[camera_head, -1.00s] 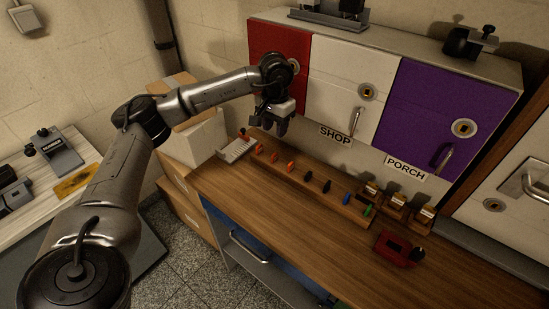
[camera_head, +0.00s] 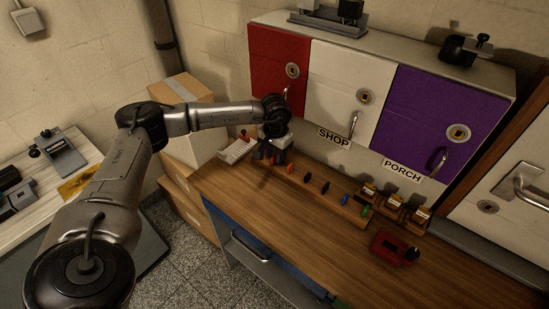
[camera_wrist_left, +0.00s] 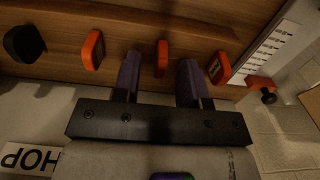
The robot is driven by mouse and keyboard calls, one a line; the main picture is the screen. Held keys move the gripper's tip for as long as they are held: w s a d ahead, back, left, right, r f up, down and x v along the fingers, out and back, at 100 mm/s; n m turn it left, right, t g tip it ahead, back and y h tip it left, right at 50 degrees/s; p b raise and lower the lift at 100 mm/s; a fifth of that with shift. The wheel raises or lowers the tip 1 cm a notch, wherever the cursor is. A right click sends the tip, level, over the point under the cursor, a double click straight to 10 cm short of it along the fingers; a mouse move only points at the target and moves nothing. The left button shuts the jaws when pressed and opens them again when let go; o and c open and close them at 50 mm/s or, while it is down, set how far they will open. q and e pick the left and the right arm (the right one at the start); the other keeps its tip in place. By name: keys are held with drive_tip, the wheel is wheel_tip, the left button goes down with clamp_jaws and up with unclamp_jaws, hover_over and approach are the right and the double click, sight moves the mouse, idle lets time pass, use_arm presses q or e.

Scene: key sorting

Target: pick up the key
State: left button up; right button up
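Several keys stand in a row in a wooden rack (camera_head: 335,197) along the back of the bench. Their heads are orange (camera_head: 290,168), black (camera_head: 325,187), blue (camera_head: 345,198) and green (camera_head: 366,211). My left gripper (camera_head: 267,159) points down at the rack's left end, over the orange keys. In the left wrist view its two fingers are apart, with one orange key (camera_wrist_left: 162,56) in line with the gap between them. Other orange keys, one on the left (camera_wrist_left: 94,49) and one on the right (camera_wrist_left: 217,68), lie outside the fingers. Contact cannot be told. My right gripper is out of view.
Red, white and purple cabinet doors (camera_head: 343,82) with locks and handles rise behind the rack. Small brass padlocks (camera_head: 393,203) and a red item (camera_head: 390,248) are on the right. A white slotted tray (camera_head: 236,151) is left of the gripper. The front bench top is clear.

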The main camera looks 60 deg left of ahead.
use_arm(q)
drive_tip(key=shift+f, duration=0.1)
clamp_jaws()
idle(0.3)
drive_tip(key=shift+r, duration=0.55)
drive_tip(key=r, duration=0.1)
drive_tip(key=r+b, duration=0.1)
drive_tip(key=r, duration=0.1)
drive_tip(key=shift+w+d+r+b, duration=0.1)
drive_tip(key=shift+w+d+b, duration=0.1)
drive_tip(key=shift+d+b, duration=0.1)
drive_tip(key=w+d+r+b, duration=0.2)
drive_tip(key=w+d+r, duration=0.4)
drive_tip(key=d, duration=0.3)
drive_tip(key=shift+d+r, duration=0.15)
drive_tip(key=shift+r, duration=0.25)
